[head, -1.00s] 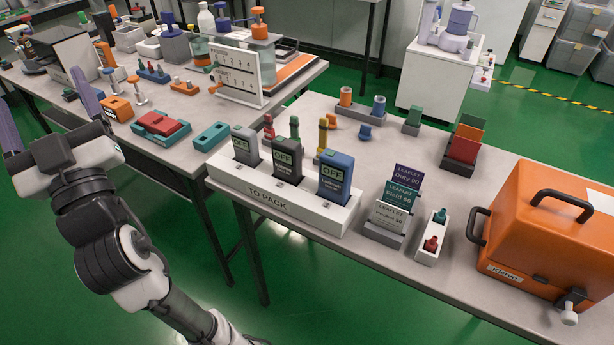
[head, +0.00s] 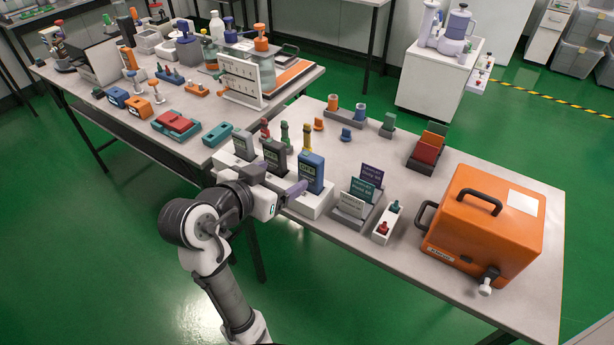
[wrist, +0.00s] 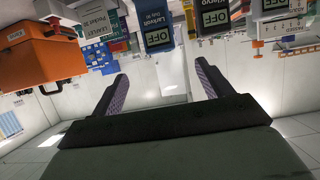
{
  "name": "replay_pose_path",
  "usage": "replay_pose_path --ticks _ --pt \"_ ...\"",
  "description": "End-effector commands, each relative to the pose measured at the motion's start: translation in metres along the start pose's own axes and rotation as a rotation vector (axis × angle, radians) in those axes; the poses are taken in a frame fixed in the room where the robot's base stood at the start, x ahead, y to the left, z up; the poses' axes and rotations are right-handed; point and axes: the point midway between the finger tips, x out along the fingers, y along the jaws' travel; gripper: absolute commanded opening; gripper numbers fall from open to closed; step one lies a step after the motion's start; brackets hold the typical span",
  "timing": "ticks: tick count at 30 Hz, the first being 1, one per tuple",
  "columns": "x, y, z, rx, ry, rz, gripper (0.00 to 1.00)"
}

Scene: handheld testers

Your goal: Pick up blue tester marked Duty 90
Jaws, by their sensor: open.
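The blue tester (head: 312,172) stands upright in the right slot of the white rack (head: 316,205) on the near table. My gripper (head: 297,190) is in front of the rack, close to the blue tester. In the wrist view my gripper (wrist: 162,88) is open and empty, its purple-grey fingers spread wide, with the blue tester beyond the gap between them. Whether a finger touches it cannot be told.
A dark tester (head: 275,155) and a grey tester (head: 244,145) stand left of the blue one. Right of the rack are a leaflet holder (head: 352,205), a small white tray (head: 385,226) and an orange case (head: 490,220).

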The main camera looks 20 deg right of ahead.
Motion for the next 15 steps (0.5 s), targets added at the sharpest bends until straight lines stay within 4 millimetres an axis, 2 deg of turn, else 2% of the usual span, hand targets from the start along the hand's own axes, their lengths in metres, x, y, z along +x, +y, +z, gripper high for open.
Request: replay_pose_path --ticks 9,15 --pt "0.06 0.001 0.0 -0.002 -0.001 0.004 0.78" --pt "0.08 0.0 0.0 -0.001 0.001 0.0 0.78"
